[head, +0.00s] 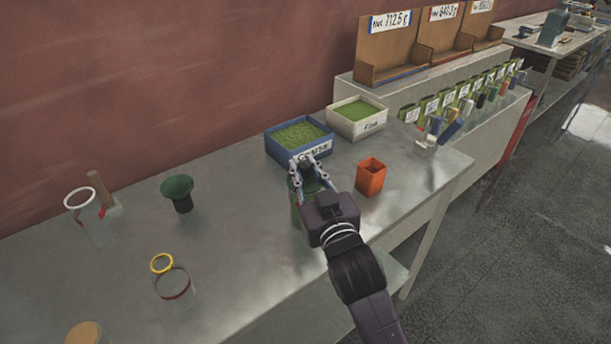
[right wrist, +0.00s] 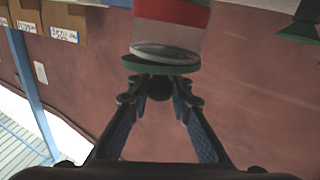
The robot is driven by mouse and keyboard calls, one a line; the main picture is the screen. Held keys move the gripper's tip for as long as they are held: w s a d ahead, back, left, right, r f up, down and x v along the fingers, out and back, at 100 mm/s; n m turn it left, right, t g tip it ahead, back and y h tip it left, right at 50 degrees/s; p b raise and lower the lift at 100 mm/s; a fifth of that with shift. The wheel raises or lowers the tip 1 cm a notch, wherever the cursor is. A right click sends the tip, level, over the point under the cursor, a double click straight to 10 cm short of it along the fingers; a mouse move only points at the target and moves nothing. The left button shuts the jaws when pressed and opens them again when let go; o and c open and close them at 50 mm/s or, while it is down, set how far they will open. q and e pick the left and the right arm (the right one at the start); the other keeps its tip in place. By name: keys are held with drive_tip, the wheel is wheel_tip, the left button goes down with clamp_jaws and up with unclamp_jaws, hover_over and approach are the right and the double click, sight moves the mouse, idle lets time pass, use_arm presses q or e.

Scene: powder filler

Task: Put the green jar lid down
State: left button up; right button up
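My right gripper (head: 308,172) is over the table next to the blue tray, with its two fingers apart. The green jar lid (right wrist: 160,64) shows at its fingertips in the right wrist view as a flat green disc, with a dark round part between the fingertips. A clear jar with a red band (right wrist: 170,28) lines up against the other side of the lid. In the head view a greenish jar (head: 297,212) stands below the gripper, partly hidden by it. I cannot tell whether the fingers press on the lid. My left gripper is out of view.
The blue tray (head: 272,150) and the white tray (head: 371,128) hold green powder. An orange cup (head: 370,178) stands close right of my gripper. The table between is clear.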

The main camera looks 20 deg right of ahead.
drive_tip(key=c, duration=0.4)
drive_tip(key=shift+r, duration=0.1)
